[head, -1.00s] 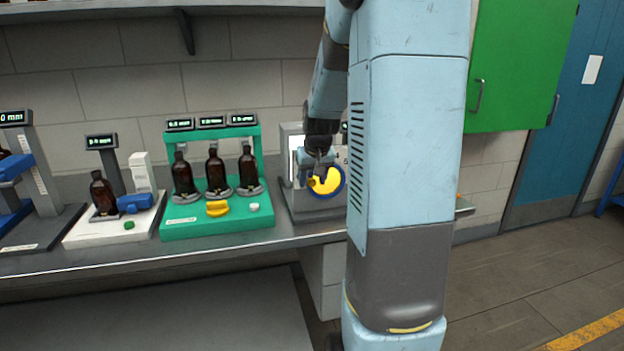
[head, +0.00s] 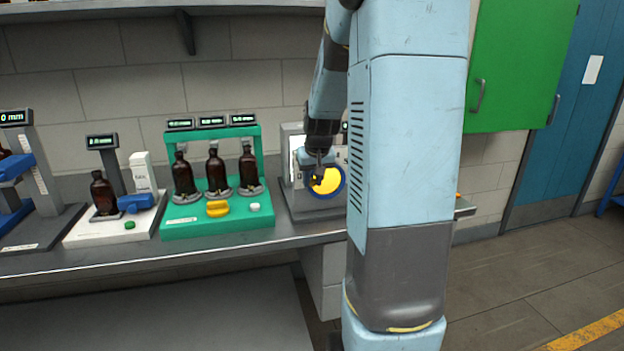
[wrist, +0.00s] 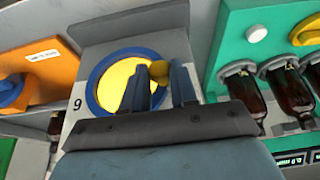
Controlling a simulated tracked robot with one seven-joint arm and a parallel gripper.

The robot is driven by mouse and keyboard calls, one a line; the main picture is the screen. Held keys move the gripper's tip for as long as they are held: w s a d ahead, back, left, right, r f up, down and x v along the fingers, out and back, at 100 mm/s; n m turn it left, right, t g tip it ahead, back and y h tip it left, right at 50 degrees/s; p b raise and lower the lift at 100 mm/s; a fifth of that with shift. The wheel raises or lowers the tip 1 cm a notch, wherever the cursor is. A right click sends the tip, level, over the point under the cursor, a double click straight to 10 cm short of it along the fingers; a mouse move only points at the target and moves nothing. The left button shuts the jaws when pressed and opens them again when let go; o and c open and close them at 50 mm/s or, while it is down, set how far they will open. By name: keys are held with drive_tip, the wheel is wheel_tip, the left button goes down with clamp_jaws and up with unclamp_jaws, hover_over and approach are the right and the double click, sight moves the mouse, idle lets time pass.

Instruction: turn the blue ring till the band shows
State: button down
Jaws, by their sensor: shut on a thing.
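The blue ring (head: 344,183) surrounds a plain yellow disc (head: 331,184) on the front of a grey box (head: 301,206) on the bench. In the wrist view the ring (wrist: 92,88) and the glowing yellow disc (wrist: 117,80) face me, with a dark "9" beside the ring on the panel. My gripper (head: 318,179) is at the disc's left part in the head view. The fingers hide part of the ring and disc.
A green stand (head: 178,228) with three amber bottles is left of the box. A white stand (head: 85,232) with one bottle is farther left. An orange box (wrist: 50,65) is close to the grey box in the wrist view. My arm hides the box's right side.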

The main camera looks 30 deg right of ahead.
drive_tip(key=shift+d+r, duration=0.1)
drive_tip(key=shift+s+d+r+m+t+y, duration=0.15)
drive_tip(key=shift+d+r+t+y, duration=0.15)
drive_tip(key=shift+y, duration=0.45)
drive_tip(key=shift+s+d+r+m+t+y, duration=0.1)
drive_tip(key=shift+d+r+m+t+y, duration=0.15)
drive_tip(key=shift+y, duration=0.45)
drive_tip(key=shift+s+d+r+m+t+y, duration=0.1)
drive_tip(key=shift+d+r+t+y, duration=0.2)
drive_tip(key=shift+y, duration=0.45)
drive_tip(key=c, duration=0.9)
unclamp_jaws()
drive_tip(key=v, duration=1.3)
drive_tip(key=shift+d+r, duration=0.2)
drive_tip(key=shift+r, duration=0.15)
